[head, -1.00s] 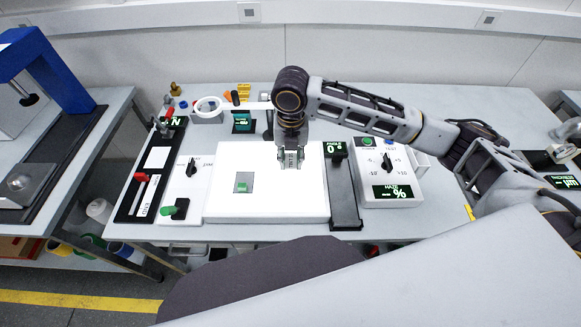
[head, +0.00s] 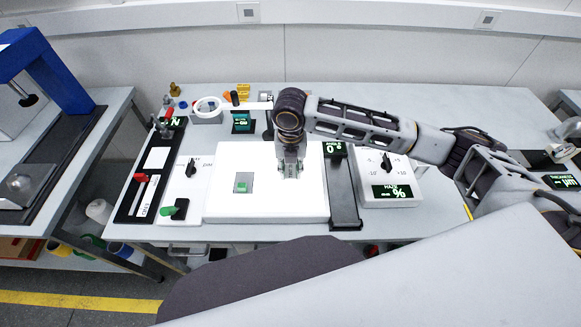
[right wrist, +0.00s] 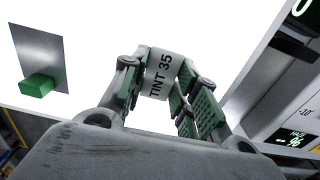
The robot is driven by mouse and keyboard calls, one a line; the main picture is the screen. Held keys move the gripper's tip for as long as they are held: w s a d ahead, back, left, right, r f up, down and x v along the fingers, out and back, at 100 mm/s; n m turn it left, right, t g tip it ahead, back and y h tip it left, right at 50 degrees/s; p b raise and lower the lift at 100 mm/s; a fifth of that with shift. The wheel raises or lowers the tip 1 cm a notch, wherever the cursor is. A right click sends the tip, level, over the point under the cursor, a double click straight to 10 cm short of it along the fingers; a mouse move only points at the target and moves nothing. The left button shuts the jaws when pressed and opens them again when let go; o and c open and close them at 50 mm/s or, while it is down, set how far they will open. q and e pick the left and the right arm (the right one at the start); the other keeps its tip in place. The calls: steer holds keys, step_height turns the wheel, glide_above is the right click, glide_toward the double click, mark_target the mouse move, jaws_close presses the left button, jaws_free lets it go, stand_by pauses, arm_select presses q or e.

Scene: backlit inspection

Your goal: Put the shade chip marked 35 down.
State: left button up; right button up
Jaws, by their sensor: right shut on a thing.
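The shade chip marked 35 (right wrist: 161,76) shows in the right wrist view as a small pale piece reading "TINT 35". My right gripper (head: 294,184) is shut on it, with the green-padded fingers at its sides. In the head view the gripper points down over the right part of the glowing white light panel (head: 265,209); the chip is mostly hidden there. I cannot tell whether the chip touches the panel. My left gripper is not in view.
A grey plate with a green block (head: 241,187) lies on the panel's left part. Right of the panel stand a dark slide gauge (head: 344,196) and a white haze meter (head: 392,192). A white switch box (head: 187,190) stands left. The panel's middle is clear.

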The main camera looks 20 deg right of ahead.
mark_target(290, 171)
steer(key=o, duration=0.9)
steer(key=shift+f, duration=0.1)
step_height(290, 171, up, 12)
steer(key=shift+r, duration=0.15)
stand_by(0.4)
stand_by(0.8)
